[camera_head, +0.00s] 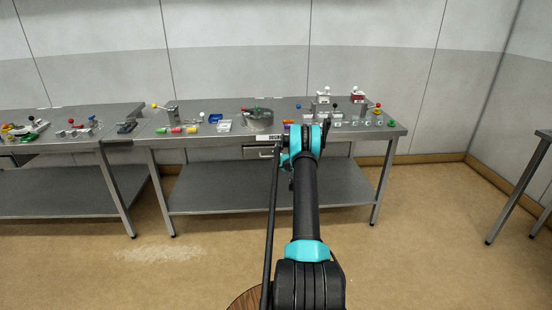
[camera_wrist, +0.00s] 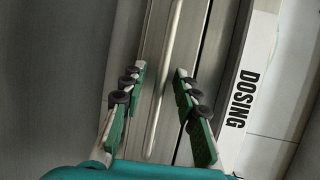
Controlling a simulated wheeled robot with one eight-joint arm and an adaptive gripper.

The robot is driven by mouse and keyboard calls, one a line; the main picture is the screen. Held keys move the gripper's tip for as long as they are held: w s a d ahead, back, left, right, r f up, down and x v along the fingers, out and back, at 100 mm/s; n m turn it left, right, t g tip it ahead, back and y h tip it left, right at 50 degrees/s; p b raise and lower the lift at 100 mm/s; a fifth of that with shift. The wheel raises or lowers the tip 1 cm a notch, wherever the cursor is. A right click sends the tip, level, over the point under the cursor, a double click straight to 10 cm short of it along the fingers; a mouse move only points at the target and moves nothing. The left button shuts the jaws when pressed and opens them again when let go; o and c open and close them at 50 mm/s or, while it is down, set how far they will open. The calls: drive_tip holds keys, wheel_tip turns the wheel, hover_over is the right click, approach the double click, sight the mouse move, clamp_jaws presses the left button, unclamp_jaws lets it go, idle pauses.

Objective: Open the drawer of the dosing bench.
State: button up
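The dosing bench (camera_head: 220,137) is a steel table with a lower shelf. Its grey drawer (camera_head: 257,153) sits under the front edge, below the label, and looks shut. In the wrist view the picture is turned sideways, and the drawer's thin, pale handle bar (camera_wrist: 168,60) runs between the two green-padded fingers of my gripper (camera_wrist: 160,71). The fingers are open, one on each side of the bar, with gaps visible. The black "DOSING" label (camera_wrist: 243,100) shows to the right. In the head view my arm hides the drawer's right part and most of my gripper.
The benchtop holds a round metal vessel (camera_head: 258,120), several coloured cylinders (camera_head: 176,130) and small fixtures with coloured knobs. Another steel bench (camera_head: 50,145) stands at the left, and a table (camera_head: 545,134) at the far right. The floor before the bench is clear.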

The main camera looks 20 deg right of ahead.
drive_tip(key=shift+c, duration=0.4)
clamp_jaws()
